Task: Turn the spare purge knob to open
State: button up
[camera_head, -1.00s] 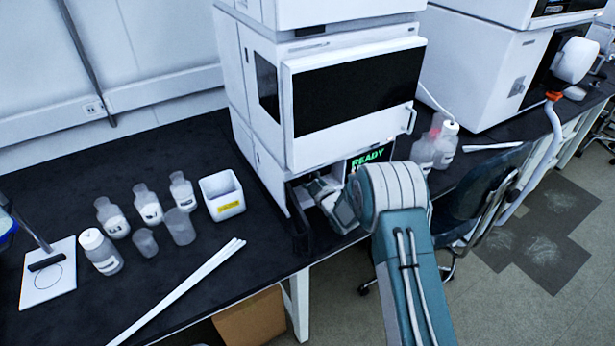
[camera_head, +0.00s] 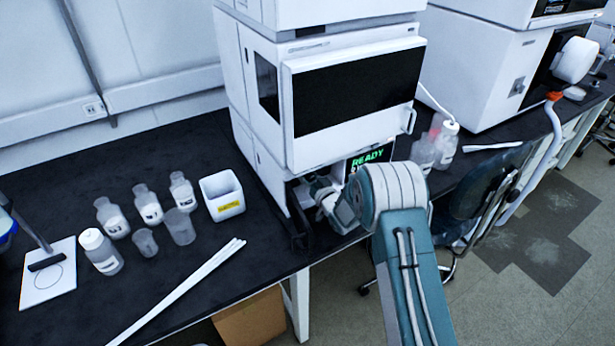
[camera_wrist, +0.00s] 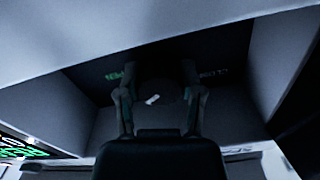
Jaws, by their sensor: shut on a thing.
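The purge knob (camera_wrist: 158,89) is a dark round shape on the dark back panel of a recess, seen in the wrist view. It has a short white mark, slightly tilted up to the right. My gripper (camera_wrist: 160,92) has one finger on each side of the knob and is shut on it. Small green lettering shows left of the knob and dimmer lettering right of it, both partly covered by the fingers. In the head view my gripper reaches into the low recess of the white instrument stack (camera_head: 262,130); the knob is hidden there.
The recess walls and the overhang above are close around my gripper. A lit READY display (camera_head: 367,160) sits just right of the recess. A white bin (camera_head: 222,197), several bottles and long white rods (camera_head: 180,291) lie on the black bench to the left.

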jog(key=m, duration=0.6)
jog(key=shift+f, duration=0.1)
jog(key=shift+m, duration=0.3)
dwell(0.3)
jog(key=o, duration=1.2)
jog(key=shift+w, duration=0.1)
jog(key=shift+c, duration=0.2)
jog(key=v, duration=1.2)
